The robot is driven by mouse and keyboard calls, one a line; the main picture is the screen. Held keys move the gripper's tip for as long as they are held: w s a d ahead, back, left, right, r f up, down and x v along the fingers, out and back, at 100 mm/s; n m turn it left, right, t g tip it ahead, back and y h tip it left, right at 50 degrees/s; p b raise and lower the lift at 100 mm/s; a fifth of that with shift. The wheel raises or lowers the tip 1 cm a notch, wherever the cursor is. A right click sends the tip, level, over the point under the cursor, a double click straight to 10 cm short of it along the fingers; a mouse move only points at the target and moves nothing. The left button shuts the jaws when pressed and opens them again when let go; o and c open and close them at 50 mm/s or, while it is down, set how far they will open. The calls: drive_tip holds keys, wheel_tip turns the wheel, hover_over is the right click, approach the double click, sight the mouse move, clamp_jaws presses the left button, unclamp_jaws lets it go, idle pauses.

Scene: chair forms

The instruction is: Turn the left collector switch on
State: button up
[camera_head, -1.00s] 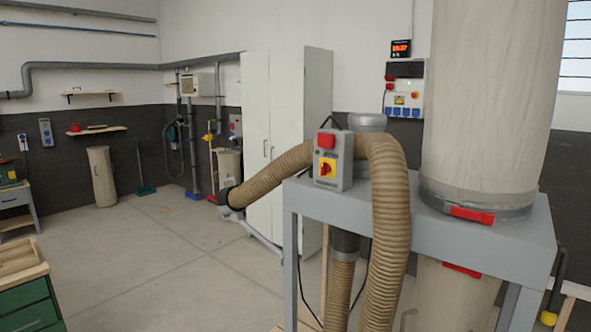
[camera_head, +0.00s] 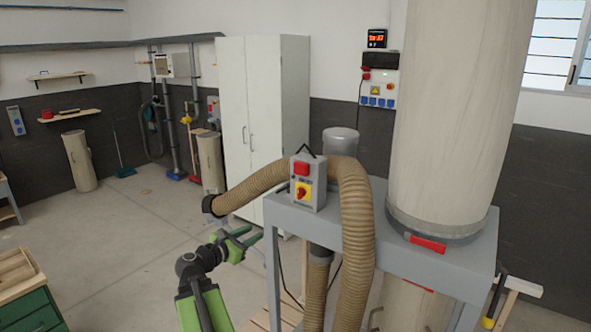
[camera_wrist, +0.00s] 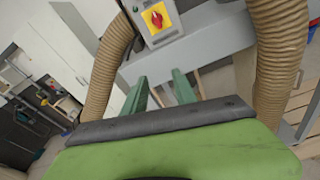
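A grey switch box (camera_head: 309,172) stands on the collector's grey metal frame, between two hose bends. It has a red block on top and a red rotary knob (camera_head: 302,193) on a yellow plate. The knob also shows at the top of the wrist view (camera_wrist: 156,17); I cannot tell its on or off position. No second collector switch of this kind is visible. My gripper (camera_head: 254,237) is left of and below the box, in front of the frame, touching nothing visible. In the wrist view its two green fingers (camera_wrist: 160,88) are apart and empty, below the knob.
A ribbed tan hose (camera_head: 352,250) hangs right of the switch, and another bend runs left above my gripper. The frame's top (camera_head: 425,262) carries a tall filter bag (camera_head: 455,110). Open floor (camera_head: 130,235) lies left. A green drawer cabinet (camera_head: 30,312) is at lower left.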

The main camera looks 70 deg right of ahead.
drive_tip(key=n+g+h, duration=0.1)
drive_tip(key=n, duration=0.1)
approach(298, 194)
drive_tip(key=x, duration=0.8)
drive_tip(key=shift+s+d+p, duration=0.1)
drive_tip(key=shift+d+p, duration=0.15)
drive_tip(key=shift+p, duration=0.1)
clamp_jaws()
